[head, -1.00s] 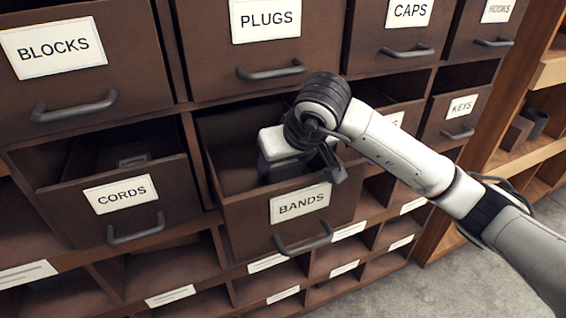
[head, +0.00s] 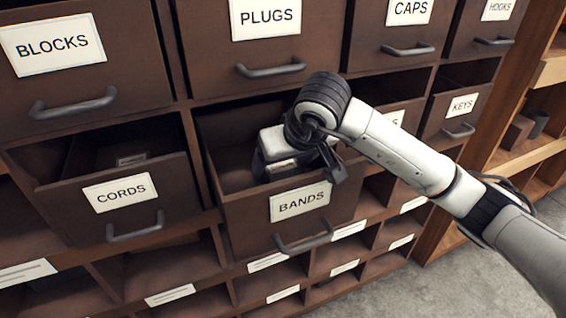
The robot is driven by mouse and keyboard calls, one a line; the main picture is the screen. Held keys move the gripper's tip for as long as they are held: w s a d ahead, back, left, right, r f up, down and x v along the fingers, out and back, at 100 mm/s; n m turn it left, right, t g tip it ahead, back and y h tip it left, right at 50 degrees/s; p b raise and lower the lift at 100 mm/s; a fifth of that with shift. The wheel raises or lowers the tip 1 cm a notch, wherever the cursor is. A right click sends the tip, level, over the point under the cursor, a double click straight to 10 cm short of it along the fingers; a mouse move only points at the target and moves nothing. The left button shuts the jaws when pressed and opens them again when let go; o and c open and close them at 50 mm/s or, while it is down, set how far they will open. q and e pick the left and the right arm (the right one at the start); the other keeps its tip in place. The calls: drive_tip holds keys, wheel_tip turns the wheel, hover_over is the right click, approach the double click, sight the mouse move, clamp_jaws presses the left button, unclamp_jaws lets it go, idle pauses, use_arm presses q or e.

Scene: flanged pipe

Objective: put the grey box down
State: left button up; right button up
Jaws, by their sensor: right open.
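The BANDS drawer (head: 240,215) is pulled open below PLUGS. My right gripper (head: 300,168) is in it, pointing down, with its white hand and dark fingers over the drawer's inside. The jaws are open. A dark grey shape with a pale patch (head: 282,168) shows under the hand, between the fingers; it seems to be the grey box, but the hand and the drawer front hide most of it. I cannot tell whether it touches a finger or how it rests on the drawer floor. My left gripper is not in view.
The CORDS drawer (head: 70,205) to the left is also partly open and holds a dark item with a small label (head: 132,160). Closed drawers such as PLUGS (head: 200,60) sit above. The left part of the BANDS drawer looks empty. Open cubbies lie below.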

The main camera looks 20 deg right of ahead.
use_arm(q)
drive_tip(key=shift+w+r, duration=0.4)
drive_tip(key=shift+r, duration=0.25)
use_arm(e)
drive_tip(key=v, duration=1.2)
drive_tip(key=shift+r, duration=0.25)
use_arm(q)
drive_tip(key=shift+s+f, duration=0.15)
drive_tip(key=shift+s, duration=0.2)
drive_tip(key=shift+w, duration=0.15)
